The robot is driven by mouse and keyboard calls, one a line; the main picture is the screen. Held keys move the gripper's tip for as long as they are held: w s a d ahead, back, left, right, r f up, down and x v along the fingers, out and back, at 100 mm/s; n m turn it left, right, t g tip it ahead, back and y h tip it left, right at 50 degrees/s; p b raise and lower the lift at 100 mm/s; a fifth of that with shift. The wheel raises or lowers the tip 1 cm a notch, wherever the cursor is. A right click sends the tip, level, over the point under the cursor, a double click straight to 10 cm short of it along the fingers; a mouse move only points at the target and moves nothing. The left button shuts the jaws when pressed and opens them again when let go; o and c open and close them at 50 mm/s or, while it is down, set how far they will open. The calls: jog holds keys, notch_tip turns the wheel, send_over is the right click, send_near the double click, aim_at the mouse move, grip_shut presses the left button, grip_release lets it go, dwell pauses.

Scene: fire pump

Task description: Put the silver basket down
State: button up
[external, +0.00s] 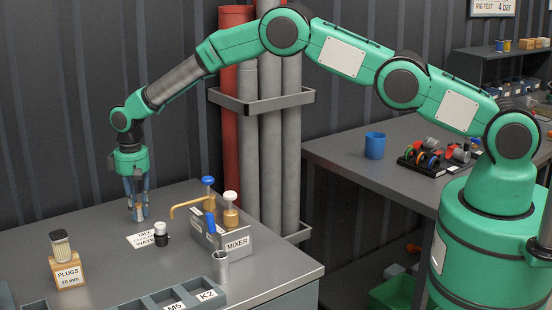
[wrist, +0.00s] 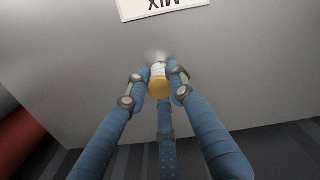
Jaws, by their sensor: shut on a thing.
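My gripper (wrist: 158,92) has blue fingers closed around a small cylinder, which I take for the silver basket (wrist: 158,70). It has a silvery body and an amber end facing the wrist camera. In the external view my gripper (external: 138,205) points straight down at the back left of the grey table (external: 105,225). The basket (external: 140,212) shows between the fingertips, roughly upright and partly hidden by them. Its lower end is very close to the table top; I cannot tell if it touches.
A white MIX label (external: 148,240) and a small black-and-white jar (external: 161,234) are close in front of my gripper. The MIXER box (external: 222,236) stands to the right, and a PLUGS block (external: 68,273) at front left. A metal cup (external: 220,266) stands near the compartment tray (external: 165,298).

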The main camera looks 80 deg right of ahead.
aim_at(137, 205)
jog(key=shift+f, duration=0.15)
jog(key=o, duration=0.9)
notch_tip(137, 205, up, 12)
jog(key=shift+r, duration=0.15)
dwell(0.6)
